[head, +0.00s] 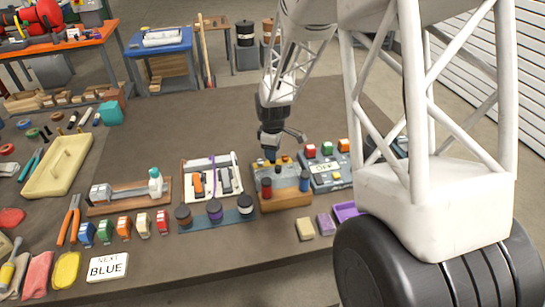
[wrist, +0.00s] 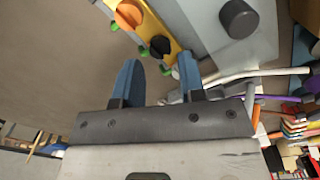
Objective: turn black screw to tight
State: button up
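The black screw (wrist: 159,46) shows in the wrist view as a dark round head on a yellow strip (wrist: 146,22). An orange screw (wrist: 128,14) sits beside it on the same strip. My gripper (wrist: 160,68) has two blue fingers standing apart, with the black screw just beyond the gap between their tips. I see no contact with it. In the head view my gripper (head: 270,157) points down at the back left of the grey block on a wooden base (head: 285,201). The black screw cannot be made out there.
The block carries a red post (head: 266,188) and a blue post (head: 304,181). A panel with red, green and orange buttons (head: 325,170) stands close on the right. A tray with a purple cable (head: 212,176) lies left.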

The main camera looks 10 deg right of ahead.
jog(key=shift+f, duration=1.5)
jog(key=c, duration=0.6)
